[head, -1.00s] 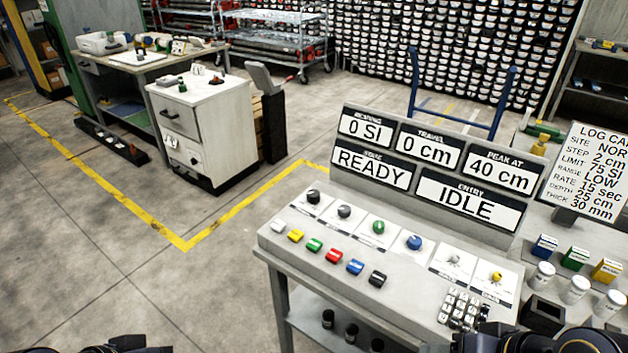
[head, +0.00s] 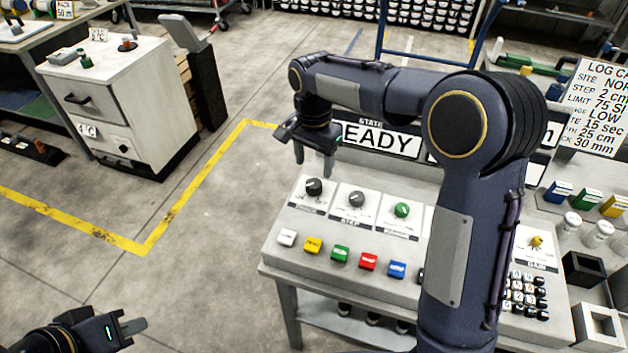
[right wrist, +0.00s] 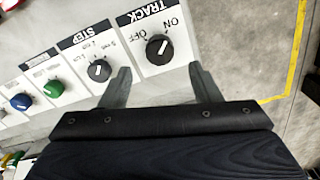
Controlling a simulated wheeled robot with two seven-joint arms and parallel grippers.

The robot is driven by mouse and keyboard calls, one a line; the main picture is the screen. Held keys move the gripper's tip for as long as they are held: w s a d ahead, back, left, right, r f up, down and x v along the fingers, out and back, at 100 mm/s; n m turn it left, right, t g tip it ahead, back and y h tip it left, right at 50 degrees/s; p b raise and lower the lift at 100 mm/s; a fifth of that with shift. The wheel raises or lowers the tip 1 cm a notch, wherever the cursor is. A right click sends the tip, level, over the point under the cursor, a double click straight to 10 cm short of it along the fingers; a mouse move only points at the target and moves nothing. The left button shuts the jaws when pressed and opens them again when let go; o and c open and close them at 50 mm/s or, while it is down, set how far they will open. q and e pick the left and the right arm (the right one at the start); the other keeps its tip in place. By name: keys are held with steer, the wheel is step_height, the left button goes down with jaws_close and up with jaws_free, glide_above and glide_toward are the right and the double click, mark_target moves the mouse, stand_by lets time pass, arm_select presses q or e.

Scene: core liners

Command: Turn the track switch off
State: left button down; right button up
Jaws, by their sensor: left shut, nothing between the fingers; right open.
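The track switch is a black round knob (head: 314,186) at the left end of the console's knob row. In the right wrist view, the track switch (right wrist: 158,48) sits under the TRACK label with ON and OFF marks; its white pointer line appears turned toward ON. My right gripper (head: 314,160) is open, fingers pointing down, just above and behind the knob in the head view. In the right wrist view, my right gripper (right wrist: 159,75) has its fingers spread with the knob ahead between them, apparently not touched. My left gripper (head: 135,327) is shut and empty at lower left, away from the console.
The step knob (head: 356,199) and a green knob (head: 402,210) stand right of the switch. Coloured buttons (head: 340,254) line the console front. A display panel (head: 380,139) stands behind, partly hidden by my right arm. Open floor (head: 215,240) lies left.

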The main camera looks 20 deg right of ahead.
mark_target(314, 183)
step_height(314, 183, down, 7)
steer(key=shift+r, duration=0.1)
stand_by(0.3)
steer(key=c, duration=1)
